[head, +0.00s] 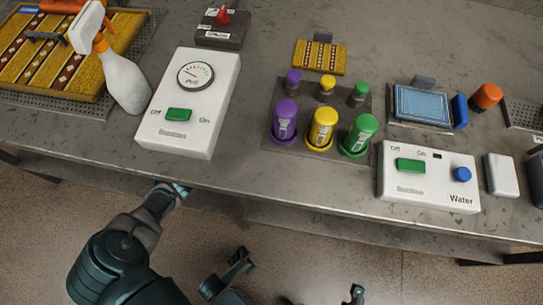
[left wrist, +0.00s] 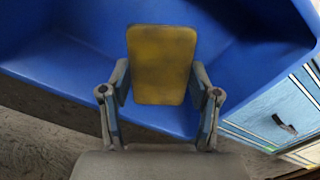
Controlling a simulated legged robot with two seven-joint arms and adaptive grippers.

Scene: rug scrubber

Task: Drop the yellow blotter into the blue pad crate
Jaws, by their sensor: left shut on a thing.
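In the left wrist view, my left gripper (left wrist: 161,80) is shut on the yellow blotter (left wrist: 164,52), a flat rounded rectangle between its two fingers. The blue pad crate (left wrist: 60,58) fills the background beyond and around the blotter, with its wall edge below and its inside behind. I cannot tell how far the blotter is from the crate's floor. In the head view, my left arm reaches to the table's front edge, and its end (head: 178,190) is partly hidden there. The crate and blotter do not show in the head view.
The grey table (head: 235,172) carries a white dial box (head: 188,95), a spray bottle (head: 122,80), purple, yellow and green bottles (head: 322,128), and a white water box (head: 428,178). In the wrist view, a light-blue drawer unit (left wrist: 265,110) stands right of the crate.

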